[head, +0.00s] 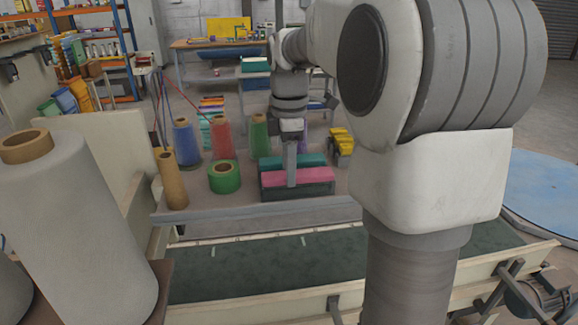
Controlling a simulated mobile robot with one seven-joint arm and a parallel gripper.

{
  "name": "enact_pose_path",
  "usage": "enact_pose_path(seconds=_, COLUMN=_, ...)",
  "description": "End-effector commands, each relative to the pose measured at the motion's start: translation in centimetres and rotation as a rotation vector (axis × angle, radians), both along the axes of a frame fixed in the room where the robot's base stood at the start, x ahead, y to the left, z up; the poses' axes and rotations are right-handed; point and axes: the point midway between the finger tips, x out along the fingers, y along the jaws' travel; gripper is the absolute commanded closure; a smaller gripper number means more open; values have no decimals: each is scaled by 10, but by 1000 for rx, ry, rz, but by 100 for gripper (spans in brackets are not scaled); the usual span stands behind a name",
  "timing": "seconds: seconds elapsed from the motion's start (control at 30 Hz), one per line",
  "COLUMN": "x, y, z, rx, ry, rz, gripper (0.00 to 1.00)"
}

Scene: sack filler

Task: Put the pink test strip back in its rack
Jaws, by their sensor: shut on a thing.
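The pink test strip (316,174) is a long pink block in the middle of the head view. It lies lengthwise left to right over a dark box-like rack (318,190). I cannot tell whether it is fully seated or just above the rack. My gripper (291,180) points straight down at the strip's middle and is shut on it; the finger hides part of the strip. A teal block (312,159) lies just behind the pink one, partly hidden by my gripper.
On the same table stand a green tape roll (224,178), a brown tube (172,182) and blue (187,145), red (222,140) and green (260,137) cones. Yellow blocks (341,141) sit at right. A dark conveyor belt (265,268) runs in front. My arm blocks the right side.

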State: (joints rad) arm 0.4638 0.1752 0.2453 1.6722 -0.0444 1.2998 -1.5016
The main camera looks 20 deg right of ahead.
Motion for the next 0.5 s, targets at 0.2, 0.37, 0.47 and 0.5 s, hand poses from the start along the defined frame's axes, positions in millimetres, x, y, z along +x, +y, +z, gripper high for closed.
enact_pose_path(seconds=0.2, x=0, y=0, z=0, rx=0, ry=0, rz=0, gripper=42)
enact_pose_path(seconds=0.37, x=0, y=0, z=0, rx=0, ry=0, rz=0, gripper=21)
enact_pose_path(seconds=0.47, x=0, y=0, z=0, rx=0, ry=0, rz=0, gripper=21)
enact_pose_path(seconds=0.5, x=0, y=0, z=0, rx=0, ry=0, rz=0, gripper=21)
